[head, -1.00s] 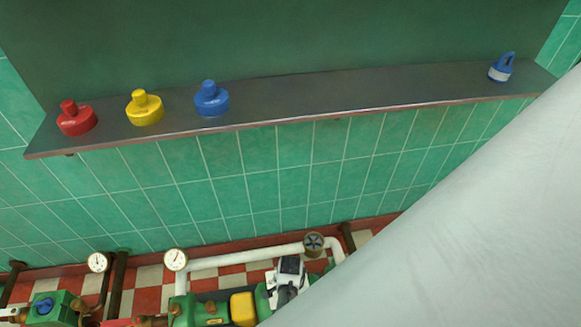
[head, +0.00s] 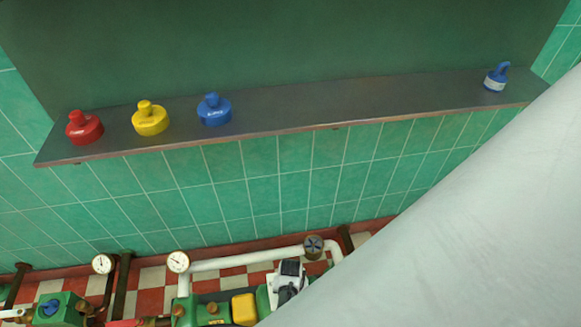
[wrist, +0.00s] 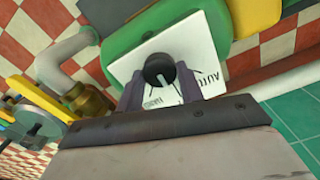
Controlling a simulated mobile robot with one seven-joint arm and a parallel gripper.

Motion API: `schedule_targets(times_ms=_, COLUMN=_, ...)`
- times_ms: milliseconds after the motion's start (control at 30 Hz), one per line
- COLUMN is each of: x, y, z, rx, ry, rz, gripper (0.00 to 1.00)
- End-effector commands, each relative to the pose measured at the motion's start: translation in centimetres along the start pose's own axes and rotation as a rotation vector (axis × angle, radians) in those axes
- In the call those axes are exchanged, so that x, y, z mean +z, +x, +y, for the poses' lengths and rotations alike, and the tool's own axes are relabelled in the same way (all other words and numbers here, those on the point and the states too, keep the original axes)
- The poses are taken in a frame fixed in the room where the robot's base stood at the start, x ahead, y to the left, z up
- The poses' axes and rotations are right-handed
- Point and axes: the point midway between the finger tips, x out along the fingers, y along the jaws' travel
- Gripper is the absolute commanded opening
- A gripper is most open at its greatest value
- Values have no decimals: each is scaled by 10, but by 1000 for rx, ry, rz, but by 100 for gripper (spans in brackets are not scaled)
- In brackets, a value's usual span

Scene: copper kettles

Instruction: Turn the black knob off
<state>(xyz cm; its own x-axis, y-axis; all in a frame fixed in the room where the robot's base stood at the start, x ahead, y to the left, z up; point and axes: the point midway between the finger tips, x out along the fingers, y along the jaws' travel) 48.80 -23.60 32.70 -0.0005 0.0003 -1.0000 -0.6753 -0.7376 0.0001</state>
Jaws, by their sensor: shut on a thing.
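The black knob (wrist: 158,69) sits on a white plate (wrist: 146,92) with dark lettering, fixed to a green machine (wrist: 122,32). The knob has a pale pointer line on its face. My gripper (wrist: 160,82) has one dark finger on each side of the knob and is shut on it. In the head view my pale arm covers the lower right, and I cannot clearly make out the knob or fingers there.
In the head view, a shelf (head: 290,139) holds red (head: 84,128), yellow (head: 150,119) and blue (head: 214,110) bottles. Gauges (head: 178,262) and a white pipe (head: 245,259) stand below.

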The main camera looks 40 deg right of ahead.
Motion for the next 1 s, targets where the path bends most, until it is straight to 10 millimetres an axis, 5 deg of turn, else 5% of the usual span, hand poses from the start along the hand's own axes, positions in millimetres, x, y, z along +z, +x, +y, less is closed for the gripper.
schedule_targets(times_ms=533, x=-1, y=0, z=0, rx=0, ry=-30, rz=1, gripper=14)
schedule_targets(times_ms=567, x=-1, y=0, z=0, rx=0, ry=-30, rz=1, gripper=38)
schedule_targets(times_ms=700, x=0, y=0, z=0, rx=0, ry=-30, rz=1, gripper=56)
schedule_targets(times_ms=1000, x=0, y=-1, z=0, rx=0, ry=-30, rz=1, gripper=59)
